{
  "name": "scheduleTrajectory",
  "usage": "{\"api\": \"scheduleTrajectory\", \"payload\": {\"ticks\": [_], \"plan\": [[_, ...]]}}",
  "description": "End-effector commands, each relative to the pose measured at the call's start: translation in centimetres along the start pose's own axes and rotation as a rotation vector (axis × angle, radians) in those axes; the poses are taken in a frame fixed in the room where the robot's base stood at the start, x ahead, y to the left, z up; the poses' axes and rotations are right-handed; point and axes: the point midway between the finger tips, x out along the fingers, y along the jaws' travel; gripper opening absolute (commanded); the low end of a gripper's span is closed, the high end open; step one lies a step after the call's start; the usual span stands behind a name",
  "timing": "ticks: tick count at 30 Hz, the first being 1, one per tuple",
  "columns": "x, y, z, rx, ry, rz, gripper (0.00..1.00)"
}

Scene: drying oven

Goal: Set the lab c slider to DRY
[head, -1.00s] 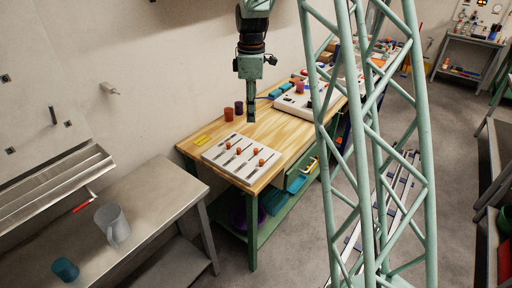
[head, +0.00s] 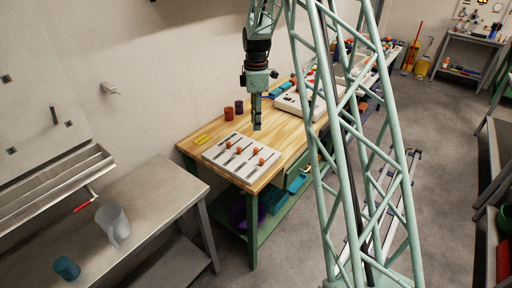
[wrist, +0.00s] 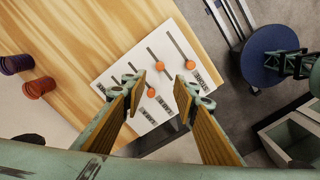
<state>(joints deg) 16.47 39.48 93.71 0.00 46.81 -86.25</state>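A white slider board (head: 240,172) with several dark slots and orange knobs lies on the near end of the wooden table. It also shows in the wrist view (wrist: 128,72), with dark labels along its edge that are too small to read surely. I cannot tell which slider is lab c. In the wrist view, one orange knob (wrist: 160,66) shows ahead between the fingertips, another (wrist: 190,64) near the right fingertip, and one (wrist: 151,92) between the fingers. My gripper (head: 257,128) is open and empty, pointing down above the board's far side; it also shows in the wrist view (wrist: 160,88).
Red (head: 228,113) and purple (head: 239,107) cups stand behind the board on the wooden table (head: 285,132). A metal bench (head: 150,205) with a grey mug (head: 112,224) stands at the left. Another white device (head: 290,104) sits farther back.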

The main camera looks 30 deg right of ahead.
Motion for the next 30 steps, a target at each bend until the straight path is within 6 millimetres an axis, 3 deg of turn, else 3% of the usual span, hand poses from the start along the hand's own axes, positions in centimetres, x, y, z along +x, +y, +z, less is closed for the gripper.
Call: {"api": "scheduleTrajectory", "payload": {"ticks": [11,30], "plan": [[1.3,-0.1,0.0,0.0,0.0,-0.002,0.27],[9.1,-0.1,0.0,0.0,0.0,-0.002,0.27]]}}
